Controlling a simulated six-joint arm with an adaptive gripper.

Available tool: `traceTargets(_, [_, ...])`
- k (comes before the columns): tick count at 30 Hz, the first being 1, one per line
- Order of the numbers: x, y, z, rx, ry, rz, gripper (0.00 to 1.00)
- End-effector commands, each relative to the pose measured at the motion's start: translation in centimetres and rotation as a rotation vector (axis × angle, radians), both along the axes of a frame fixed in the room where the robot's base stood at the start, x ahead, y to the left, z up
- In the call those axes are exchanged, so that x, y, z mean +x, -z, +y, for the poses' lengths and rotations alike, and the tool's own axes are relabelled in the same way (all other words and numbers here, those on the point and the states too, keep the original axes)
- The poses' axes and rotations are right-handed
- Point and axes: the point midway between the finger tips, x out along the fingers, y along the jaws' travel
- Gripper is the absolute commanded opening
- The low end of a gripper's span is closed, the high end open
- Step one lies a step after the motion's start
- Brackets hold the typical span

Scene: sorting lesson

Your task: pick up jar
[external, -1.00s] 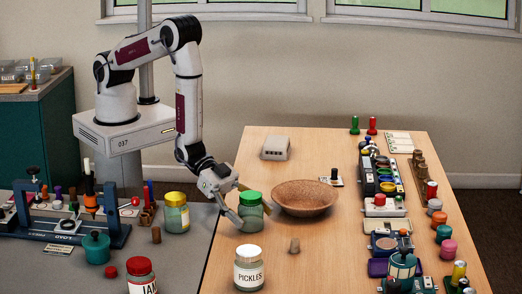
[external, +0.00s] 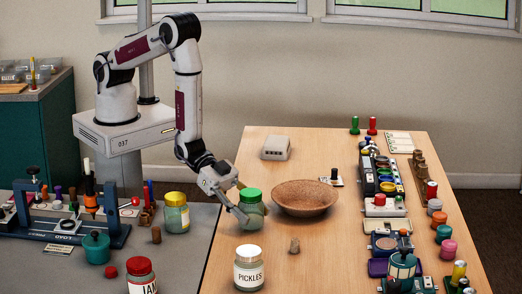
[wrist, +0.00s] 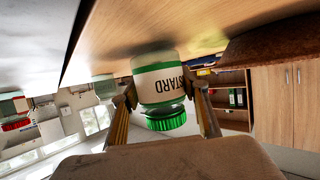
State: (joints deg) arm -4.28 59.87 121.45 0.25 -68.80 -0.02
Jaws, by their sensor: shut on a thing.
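The jar in my grip has a green lid and a white label; in the external view the jar (external: 252,212) is at the left side of the wooden table, beside the brown bowl. My gripper (external: 240,203) is shut on it, with a finger on either side. In the wrist view, which is upside down, the jar (wrist: 158,82) sits between my fingertips (wrist: 160,92), and its label reads "STARD" with the start hidden. I cannot tell whether its base is clear of the table.
The brown bowl (external: 304,197) is close on the right. A yellow-lidded jar (external: 176,213) and a red-lidded jar (external: 141,276) are on the grey table (external: 190,253).

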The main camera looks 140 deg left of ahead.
Motion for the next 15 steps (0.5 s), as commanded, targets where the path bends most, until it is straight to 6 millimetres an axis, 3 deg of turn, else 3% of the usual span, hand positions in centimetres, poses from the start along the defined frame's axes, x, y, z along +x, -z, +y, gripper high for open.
traceTargets(15, [0.1, -5.3, 0.0, 0.000, 0.000, -0.004, 0.19])
